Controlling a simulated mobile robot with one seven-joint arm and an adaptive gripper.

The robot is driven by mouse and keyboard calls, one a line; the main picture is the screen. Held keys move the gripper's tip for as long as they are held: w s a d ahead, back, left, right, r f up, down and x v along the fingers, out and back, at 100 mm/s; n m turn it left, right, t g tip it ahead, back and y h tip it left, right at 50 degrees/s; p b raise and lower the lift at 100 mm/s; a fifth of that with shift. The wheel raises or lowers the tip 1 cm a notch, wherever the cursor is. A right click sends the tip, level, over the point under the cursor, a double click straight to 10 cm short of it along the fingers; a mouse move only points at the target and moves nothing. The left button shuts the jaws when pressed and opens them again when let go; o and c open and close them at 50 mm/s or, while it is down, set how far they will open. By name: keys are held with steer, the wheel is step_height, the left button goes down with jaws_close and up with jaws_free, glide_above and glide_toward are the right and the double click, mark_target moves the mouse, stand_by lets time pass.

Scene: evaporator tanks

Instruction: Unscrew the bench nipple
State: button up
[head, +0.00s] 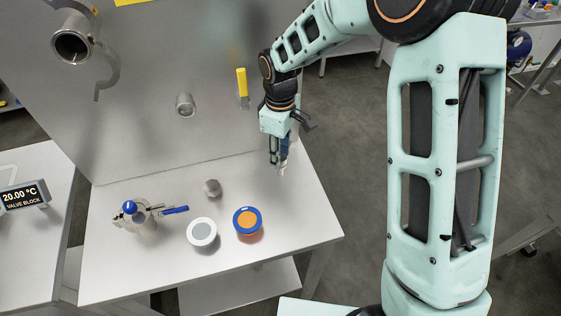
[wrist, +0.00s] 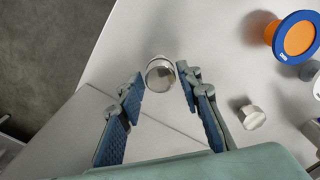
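A short round metal fitting, which looks like the bench nipple (wrist: 160,72), stands on the bench top near its right edge. In the wrist view it lies between and just beyond my fingertips, with a visible gap on both sides. My gripper (wrist: 161,82) is open and points down at it. In the head view my gripper (head: 280,165) hangs low over the back right of the bench, and mostly hides the fitting. A second small metal piece (head: 212,187) stands on the bench to the left; it also shows in the wrist view (wrist: 252,115).
An orange disc with a blue rim (head: 248,220), a white-rimmed grey disc (head: 202,232) and a blue-handled valve (head: 145,214) occupy the bench (head: 110,270). The upright panel (head: 150,140) behind carries a pipe stub (head: 185,104) and a yellow handle (head: 242,84). The front right bench is clear.

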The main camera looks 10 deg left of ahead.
steer(key=m, duration=0.3)
steer(key=shift+b, duration=0.4)
steer(key=shift+f+m+b, duration=0.15)
steer(key=shift+m+b, duration=0.3)
steer(key=shift+m, duration=0.55)
steer(key=m+b, duration=0.1)
steer(key=m, duration=0.3)
steer(key=shift+m, duration=0.4)
steer(key=m, duration=0.4)
steer(key=shift+m+b, duration=0.35)
steer(key=shift+m, duration=0.05)
steer(key=m, duration=0.4)
steer(key=shift+d, duration=0.1)
jaws_close()
